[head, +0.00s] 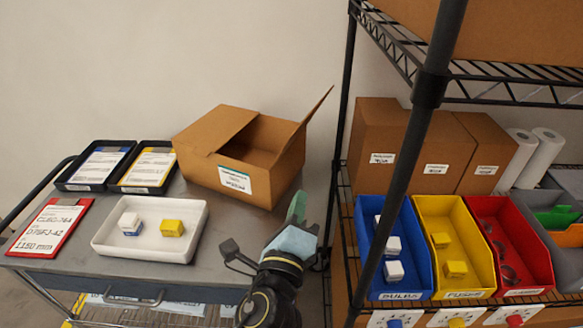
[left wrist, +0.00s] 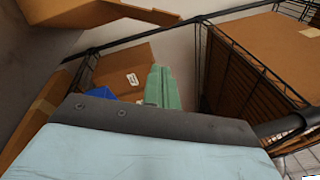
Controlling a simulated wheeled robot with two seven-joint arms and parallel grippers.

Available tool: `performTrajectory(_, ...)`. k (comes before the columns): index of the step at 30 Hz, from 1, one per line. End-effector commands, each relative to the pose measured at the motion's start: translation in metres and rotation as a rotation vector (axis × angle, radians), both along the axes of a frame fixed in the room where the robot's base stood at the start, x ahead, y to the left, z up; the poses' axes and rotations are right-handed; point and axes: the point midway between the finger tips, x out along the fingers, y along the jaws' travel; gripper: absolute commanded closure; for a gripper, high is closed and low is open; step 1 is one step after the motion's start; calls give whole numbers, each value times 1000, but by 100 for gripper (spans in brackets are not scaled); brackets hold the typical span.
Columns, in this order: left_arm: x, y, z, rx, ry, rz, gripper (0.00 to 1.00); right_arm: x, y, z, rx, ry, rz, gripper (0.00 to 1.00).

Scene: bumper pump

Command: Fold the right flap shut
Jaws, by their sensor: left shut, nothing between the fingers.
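An open brown cardboard box (head: 283,180) with a white label stands at the back right of the metal cart. Its right flap (head: 318,105) stands up, tilted outward to the upper right. Its left flap (head: 218,128) lies over the left part of the opening; the dark inside shows between the flaps. My left gripper (head: 297,207) has green fingertips, shut and empty, in front of the box's right side near the cart's right edge, below the right flap. The fingers also show in the left wrist view (left wrist: 162,88). My right gripper is in neither view.
A white tray (head: 150,253) with two small blocks, two dark document trays (head: 75,188) and a red clipboard (head: 12,252) lie on the cart. A rack post (head: 340,110) rises close right of the box; the rack holds coloured bins (head: 371,292) and closed cartons (head: 372,130).

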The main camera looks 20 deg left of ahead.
Motion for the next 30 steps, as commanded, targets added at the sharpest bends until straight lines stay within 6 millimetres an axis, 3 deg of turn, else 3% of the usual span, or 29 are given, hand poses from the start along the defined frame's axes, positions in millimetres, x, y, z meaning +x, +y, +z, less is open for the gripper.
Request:
performTrajectory(5,23,2,7,9,-7,0,100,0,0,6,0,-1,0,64)
performTrajectory(16,100,9,15,4,-5,1,100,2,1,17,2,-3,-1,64)
performTrajectory(21,99,34,27,6,-2,2,100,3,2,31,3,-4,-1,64)
performTrajectory(30,100,44,31,2,-2,0,100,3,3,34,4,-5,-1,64)
